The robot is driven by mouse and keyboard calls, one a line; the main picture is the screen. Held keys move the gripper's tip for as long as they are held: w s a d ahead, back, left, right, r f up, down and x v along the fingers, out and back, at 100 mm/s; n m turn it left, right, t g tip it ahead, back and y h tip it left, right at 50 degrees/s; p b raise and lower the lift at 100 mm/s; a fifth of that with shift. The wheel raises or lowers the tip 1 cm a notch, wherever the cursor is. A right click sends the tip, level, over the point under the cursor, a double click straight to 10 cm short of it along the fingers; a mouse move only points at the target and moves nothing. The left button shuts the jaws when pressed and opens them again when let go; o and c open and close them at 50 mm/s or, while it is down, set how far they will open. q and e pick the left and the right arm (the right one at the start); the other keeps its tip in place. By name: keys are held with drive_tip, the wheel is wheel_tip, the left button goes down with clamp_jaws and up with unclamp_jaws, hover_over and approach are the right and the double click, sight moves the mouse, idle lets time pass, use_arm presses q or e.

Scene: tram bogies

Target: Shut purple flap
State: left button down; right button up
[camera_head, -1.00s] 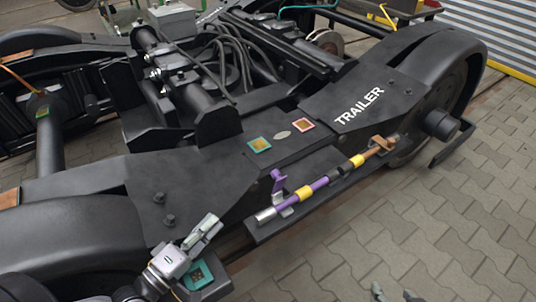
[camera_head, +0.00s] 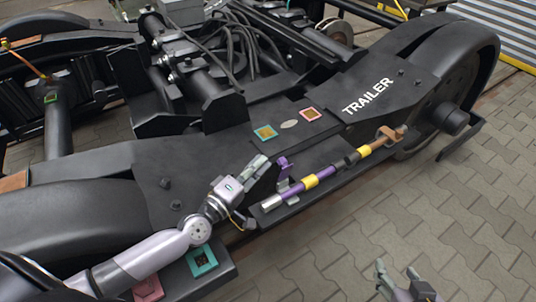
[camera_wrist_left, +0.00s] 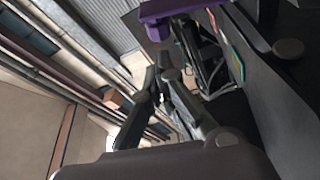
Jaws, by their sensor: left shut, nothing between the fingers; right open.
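The purple flap (camera_head: 283,163) stands upright by the left end of a banded rod, on the side of the black bogie frame. In the left wrist view a purple part (camera_wrist_left: 172,10), seemingly the flap, crosses the top edge, above the fingers. My left gripper (camera_head: 259,165) is shut and empty, just left of the flap; whether it touches is unclear. Its closed fingers (camera_wrist_left: 163,84) show in the left wrist view. My right gripper (camera_head: 397,271) is open and empty over the paving at the bottom, well away from the flap.
The rod (camera_head: 320,184), with purple, yellow and black bands and a silver end, lies on a dark ledge below the flap. Colored square plates (camera_head: 265,132) sit on the frame above. A wheel (camera_head: 455,90) stands at right.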

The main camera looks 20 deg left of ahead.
use_arm(q)
drive_tip(key=x, duration=0.3)
drive_tip(key=shift+w+d, duration=0.1)
drive_tip(key=shift+w, duration=0.25)
use_arm(e)
drive_tip(key=shift+s+d+f+g, duration=0.15)
drive_tip(key=shift+s+f+g, duration=0.2)
drive_tip(key=shift+s+g, duration=0.05)
use_arm(q)
drive_tip(key=shift+s+d, duration=0.1)
use_arm(e)
drive_tip(key=shift+w, duration=0.1)
